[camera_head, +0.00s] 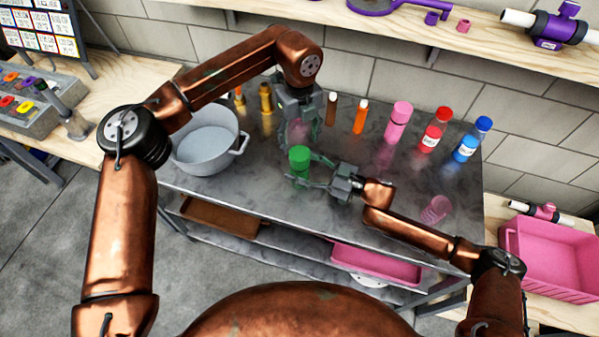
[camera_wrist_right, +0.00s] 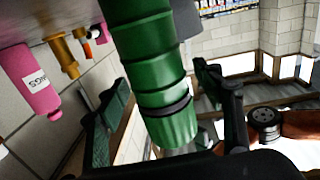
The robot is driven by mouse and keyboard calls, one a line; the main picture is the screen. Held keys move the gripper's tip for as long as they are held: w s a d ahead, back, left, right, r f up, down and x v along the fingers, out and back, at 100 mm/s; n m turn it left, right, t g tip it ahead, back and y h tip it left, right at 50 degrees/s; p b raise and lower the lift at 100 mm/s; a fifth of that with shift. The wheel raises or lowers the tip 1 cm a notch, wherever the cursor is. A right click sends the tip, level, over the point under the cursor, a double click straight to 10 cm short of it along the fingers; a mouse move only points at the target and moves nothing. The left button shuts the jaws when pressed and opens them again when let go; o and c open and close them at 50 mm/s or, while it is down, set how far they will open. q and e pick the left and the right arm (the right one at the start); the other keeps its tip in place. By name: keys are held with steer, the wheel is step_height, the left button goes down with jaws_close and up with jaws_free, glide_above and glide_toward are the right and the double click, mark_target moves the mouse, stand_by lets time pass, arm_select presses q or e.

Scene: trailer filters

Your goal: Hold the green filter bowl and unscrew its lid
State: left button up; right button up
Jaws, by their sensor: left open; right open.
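In the right wrist view the bowl (camera_wrist_right: 148,45) fills the middle, and the ribbed lid (camera_wrist_right: 170,128) lies beyond a dark ring. My right gripper (camera_head: 312,172) is open, its fingers on either side of the filter; contact cannot be told. In the right wrist view its fingers (camera_wrist_right: 160,105) stand apart.
A grey pot (camera_head: 206,150) stands left of the filter. Orange, pink, red and blue bottles line the table's back; a pink bottle (camera_wrist_right: 35,82) shows in the wrist view. A pink translucent cup (camera_head: 436,208) is at right. A pink crate (camera_head: 545,290) stands beyond the table's right end.

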steer(key=shift+c, duration=0.7)
jaws_close()
